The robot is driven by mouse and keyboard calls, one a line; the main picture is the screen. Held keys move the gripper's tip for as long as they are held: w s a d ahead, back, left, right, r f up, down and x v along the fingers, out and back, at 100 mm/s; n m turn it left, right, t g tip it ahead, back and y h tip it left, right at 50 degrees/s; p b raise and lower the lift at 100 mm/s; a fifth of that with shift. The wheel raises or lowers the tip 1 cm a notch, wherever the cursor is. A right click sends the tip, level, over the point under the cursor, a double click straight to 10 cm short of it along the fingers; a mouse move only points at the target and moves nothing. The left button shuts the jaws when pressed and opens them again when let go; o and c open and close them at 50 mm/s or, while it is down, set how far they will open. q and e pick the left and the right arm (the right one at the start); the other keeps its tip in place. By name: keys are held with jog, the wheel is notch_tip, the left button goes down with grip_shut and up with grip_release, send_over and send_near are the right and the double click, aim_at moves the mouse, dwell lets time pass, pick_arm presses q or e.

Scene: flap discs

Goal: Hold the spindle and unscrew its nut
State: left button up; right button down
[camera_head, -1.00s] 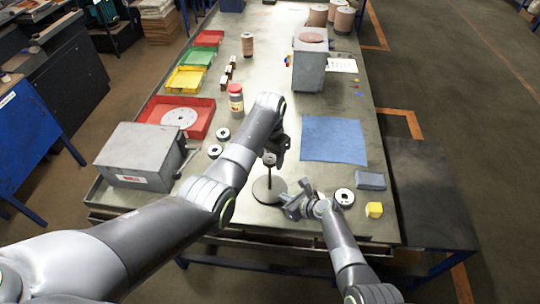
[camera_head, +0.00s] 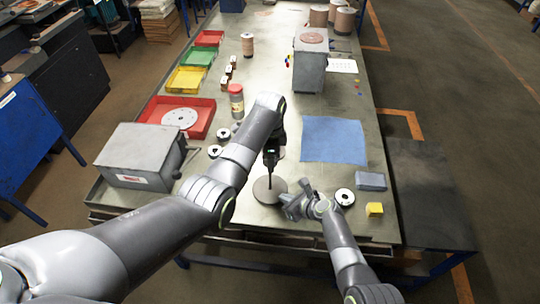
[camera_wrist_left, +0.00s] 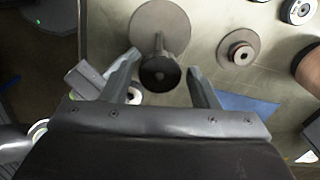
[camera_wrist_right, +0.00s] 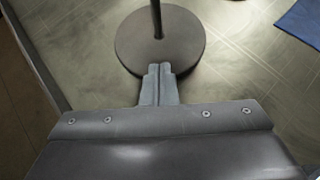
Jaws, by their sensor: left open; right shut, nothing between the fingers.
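The spindle is a thin upright rod on a round grey base (camera_head: 268,190) near the table's front edge. In the left wrist view its base (camera_wrist_left: 160,25) lies below, and a dark round top piece (camera_wrist_left: 160,73), apparently the nut, faces the camera. My left gripper (camera_head: 270,160) points down over the spindle top. Its open fingers stand on either side of the dark piece, with gaps. My right gripper (camera_head: 286,205) is low, just right of the base; in its wrist view the shut, empty fingertips (camera_wrist_right: 159,72) overlap the near edge of the base (camera_wrist_right: 160,40).
A grey block (camera_head: 370,181), a yellow cube (camera_head: 375,209) and a black-and-white disc (camera_head: 344,196) lie right of my right gripper. A blue cloth (camera_head: 334,140) lies behind. A grey box (camera_head: 140,155) and red tray (camera_head: 200,124) stand left. Another hubbed disc (camera_wrist_left: 240,47) shows in the left wrist view.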

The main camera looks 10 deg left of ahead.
pick_arm(q)
jog(key=m, duration=0.6)
jog(key=shift+m, duration=0.4)
jog(key=m, duration=1.2)
jog(key=shift+c, duration=0.4)
